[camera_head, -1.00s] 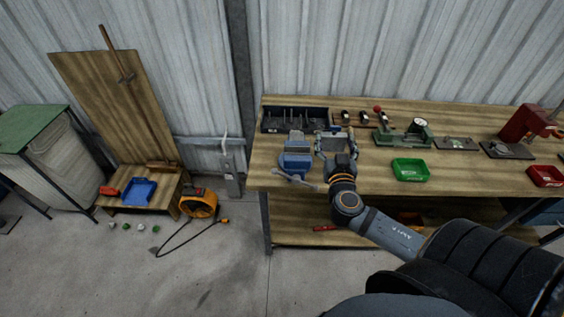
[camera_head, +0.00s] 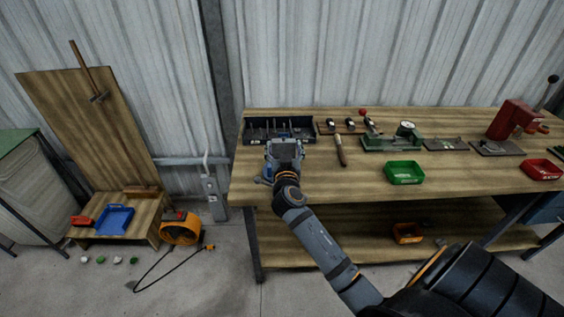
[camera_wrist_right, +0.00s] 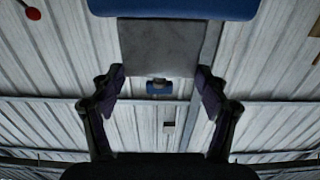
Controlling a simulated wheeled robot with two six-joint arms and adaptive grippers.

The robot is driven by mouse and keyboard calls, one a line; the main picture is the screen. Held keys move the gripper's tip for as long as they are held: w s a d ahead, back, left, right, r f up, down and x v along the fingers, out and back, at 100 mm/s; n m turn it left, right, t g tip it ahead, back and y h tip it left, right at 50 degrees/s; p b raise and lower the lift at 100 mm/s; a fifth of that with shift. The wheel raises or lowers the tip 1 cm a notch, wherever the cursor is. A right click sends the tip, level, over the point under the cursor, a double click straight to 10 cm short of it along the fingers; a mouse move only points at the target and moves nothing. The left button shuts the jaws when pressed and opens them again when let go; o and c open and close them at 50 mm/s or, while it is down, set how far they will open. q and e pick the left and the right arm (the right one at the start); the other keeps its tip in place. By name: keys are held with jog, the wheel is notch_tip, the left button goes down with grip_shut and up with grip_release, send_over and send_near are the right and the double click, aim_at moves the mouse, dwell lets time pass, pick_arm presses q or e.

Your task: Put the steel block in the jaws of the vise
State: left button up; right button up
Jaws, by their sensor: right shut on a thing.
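My right gripper (camera_head: 285,146) is over the blue vise (camera_head: 266,173) near the bench's left end. It is shut on the grey steel block (camera_head: 286,151), which shows between its fingers. The gripper and block hide most of the vise and its jaws. In the right wrist view, the block (camera_wrist_right: 160,45) lies between the two fingers (camera_wrist_right: 160,92), and a blue part of the vise (camera_wrist_right: 172,8) crosses the top edge beside it. I cannot tell whether the block sits between the jaws or touches them. My left gripper is not in view.
A black tray (camera_head: 250,137) stands just behind the vise. A wooden-handled tool (camera_head: 341,153) lies to the right, then a green bin (camera_head: 404,177), a green fixture (camera_head: 385,144) and a red press (camera_head: 510,122). The bench front between vise and green bin is clear.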

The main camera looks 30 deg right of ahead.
jog(key=shift+w+a+f+b, duration=0.15)
jog(key=shift+w+f+b, duration=0.05)
jog(key=shift+f+b, duration=0.1)
jog(key=f+b, duration=0.2)
jog(key=f, duration=0.1)
jog(key=shift+w+f, duration=0.2)
jog(key=shift+f, duration=0.05)
jog(key=shift+r, duration=0.1)
jog(key=o, duration=1.7)
jog(key=shift+o, duration=0.2)
jog(key=shift+s, duration=0.1)
